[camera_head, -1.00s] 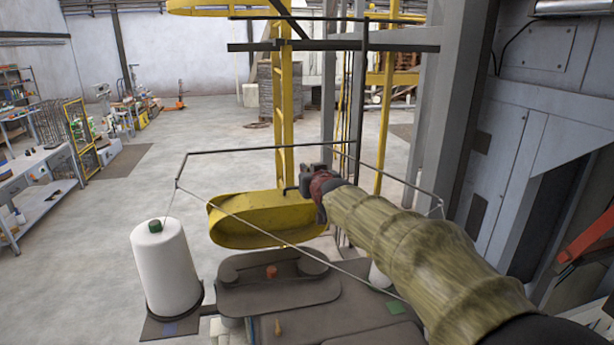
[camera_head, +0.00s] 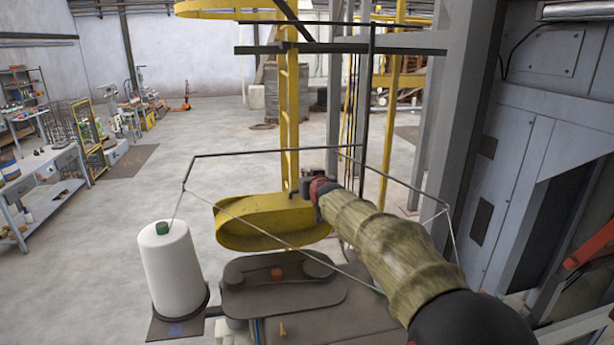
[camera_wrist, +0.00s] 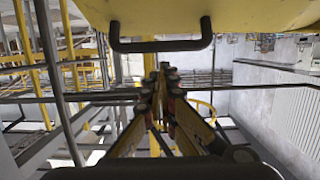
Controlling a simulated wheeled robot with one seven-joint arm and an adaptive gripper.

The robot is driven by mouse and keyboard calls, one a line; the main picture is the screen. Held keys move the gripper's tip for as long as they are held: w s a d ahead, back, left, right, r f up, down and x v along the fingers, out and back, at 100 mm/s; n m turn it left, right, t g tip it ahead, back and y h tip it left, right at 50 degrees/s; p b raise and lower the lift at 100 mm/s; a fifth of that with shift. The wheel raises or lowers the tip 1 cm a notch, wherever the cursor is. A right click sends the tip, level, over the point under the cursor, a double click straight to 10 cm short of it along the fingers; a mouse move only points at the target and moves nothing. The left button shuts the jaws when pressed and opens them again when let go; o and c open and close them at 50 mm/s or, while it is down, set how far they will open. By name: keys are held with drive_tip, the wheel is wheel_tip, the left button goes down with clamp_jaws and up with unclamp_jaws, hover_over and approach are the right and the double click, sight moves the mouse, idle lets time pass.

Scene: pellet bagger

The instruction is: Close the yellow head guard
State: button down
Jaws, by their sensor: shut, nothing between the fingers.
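The yellow head guard (camera_head: 270,222) is a rounded shell. It stands raised and tilted behind the dark head plate (camera_head: 282,292), whose pulleys and belt lie uncovered. In the wrist view, the guard (camera_wrist: 210,14) fills the top edge, with its black bar handle (camera_wrist: 160,46) hanging below it. My gripper (camera_head: 306,186) is at the right end of the guard. In the wrist view, the fingers of my gripper (camera_wrist: 160,72) are shut and empty, appearing just below the handle. I cannot tell whether they touch it.
A white thread cone (camera_head: 170,268) stands left of the head plate. A thin dark frame (camera_head: 270,152) with threads surrounds the head. A yellow post (camera_head: 289,110) rises behind the guard, and a grey machine cabinet (camera_head: 520,170) stands at right. Open floor lies to the left.

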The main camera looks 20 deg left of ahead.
drive_tip(key=shift+s+d+f+b, duration=0.4)
drive_tip(key=shift+s+f+b, duration=0.05)
drive_tip(key=shift+s+f, duration=0.2)
drive_tip(key=shift+f+b, duration=0.15)
drive_tip(key=shift+b, duration=0.25)
